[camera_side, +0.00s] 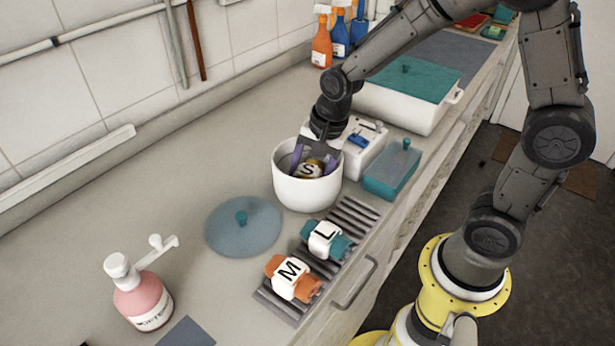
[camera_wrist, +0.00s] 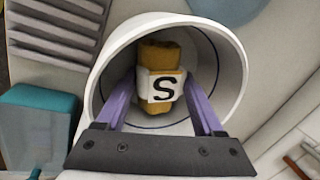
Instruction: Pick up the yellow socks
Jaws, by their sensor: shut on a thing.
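The yellow socks (camera_wrist: 160,58), rolled in a white band marked S, are inside the white pot (camera_side: 308,192). In the side view the socks (camera_side: 308,171) show just below the pot's rim. My gripper (camera_wrist: 160,95) reaches down into the pot with its purple fingers on either side of the socks, and it is shut on them. In the side view my gripper (camera_side: 312,163) points down into the pot mouth. The pot's floor is partly hidden by the socks and fingers. I cannot tell whether the socks touch the floor.
Orange socks marked M (camera_side: 291,279) and teal socks marked L (camera_side: 326,240) lie on a grey slatted rack (camera_side: 354,214). A round blue lid (camera_side: 243,226) lies left of the pot. A pink bottle (camera_side: 140,294) stands front left.

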